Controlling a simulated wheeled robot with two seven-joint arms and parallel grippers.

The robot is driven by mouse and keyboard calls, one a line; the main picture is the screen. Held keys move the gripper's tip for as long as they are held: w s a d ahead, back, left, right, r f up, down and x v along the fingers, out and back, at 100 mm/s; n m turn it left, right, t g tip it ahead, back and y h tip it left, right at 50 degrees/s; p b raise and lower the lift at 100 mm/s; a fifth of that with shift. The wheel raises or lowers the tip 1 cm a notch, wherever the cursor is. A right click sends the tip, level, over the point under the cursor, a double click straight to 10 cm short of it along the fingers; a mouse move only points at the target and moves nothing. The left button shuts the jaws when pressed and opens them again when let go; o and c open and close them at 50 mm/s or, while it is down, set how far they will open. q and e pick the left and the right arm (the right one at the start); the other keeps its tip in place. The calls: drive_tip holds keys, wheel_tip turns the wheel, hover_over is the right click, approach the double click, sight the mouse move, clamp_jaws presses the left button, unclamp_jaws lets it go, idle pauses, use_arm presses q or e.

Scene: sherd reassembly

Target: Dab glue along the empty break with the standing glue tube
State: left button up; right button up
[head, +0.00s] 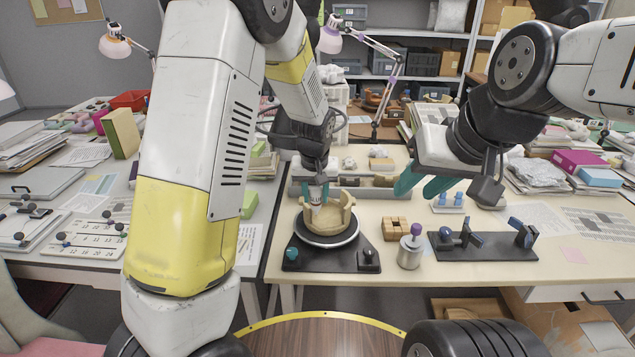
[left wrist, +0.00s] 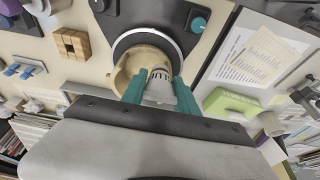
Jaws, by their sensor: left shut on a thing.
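The tan, partly rebuilt pot (head: 331,219) sits on a round turntable (head: 327,241) with a black base, its rim uneven with a gap. It also shows in the left wrist view (left wrist: 128,70). My left gripper (head: 317,188) is shut on the pale glue tube (head: 316,196) and holds it over the pot's rim, tip down. In the left wrist view the tube (left wrist: 159,86) is between the teal fingers, and its tip is hidden; I cannot tell whether it touches the break. My right gripper (head: 422,185) is open and empty, its teal fingers apart above the table.
A small wooden block (head: 395,228), a metal pot with a purple knob (head: 410,249) and a black stand with blue clamps (head: 483,243) lie right of the turntable. A grey tray (head: 375,194) stands behind. Papers (head: 598,223) cover the table's right side.

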sight(316, 209)
use_arm(q)
drive_tip(key=shift+s+x, duration=0.1)
drive_tip(key=shift+x, duration=1.5)
drive_tip(key=shift+s+x, duration=0.15)
drive_tip(key=shift+x, duration=1.4)
drive_tip(key=shift+s+d+f, duration=0.2)
drive_tip(key=shift+d+f, duration=0.1)
drive_tip(key=shift+d, duration=2.85)
drive_tip(key=w+v, duration=0.1)
drive_tip(key=v, duration=0.8)
drive_tip(key=shift+r, duration=0.3)
drive_tip(key=shift+r, duration=0.1)
drive_tip(key=shift+d, duration=0.1)
